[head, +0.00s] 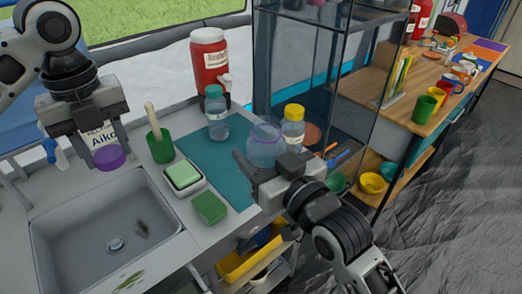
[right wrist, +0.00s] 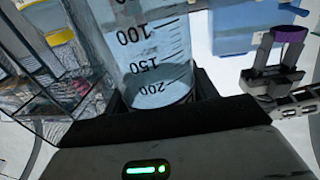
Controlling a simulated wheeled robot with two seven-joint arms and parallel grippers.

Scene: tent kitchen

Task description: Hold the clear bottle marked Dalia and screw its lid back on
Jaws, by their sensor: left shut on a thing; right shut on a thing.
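A clear bottle (head: 264,149) with a purplish rim and no lid on top stands upright in my right gripper (head: 272,166), above the teal mat's right side. The right wrist view shows its clear wall (right wrist: 155,55) with volume marks between the jaws; no name shows on it. My left gripper (head: 104,150) is shut on a purple lid (head: 109,157) over the sink's back left corner, well apart from the bottle. The lid also shows in the right wrist view (right wrist: 289,34). A white label reading "Aiko" (head: 98,133) shows between the left fingers; what carries it is mostly hidden.
A teal-lidded bottle (head: 216,112) and a yellow-lidded bottle (head: 293,127) stand near the mat (head: 190,147). A green cup (head: 160,147), a soap dish (head: 184,178) and a green sponge (head: 210,208) lie beside the sink (head: 70,250). A glass cabinet (head: 300,65) rises behind.

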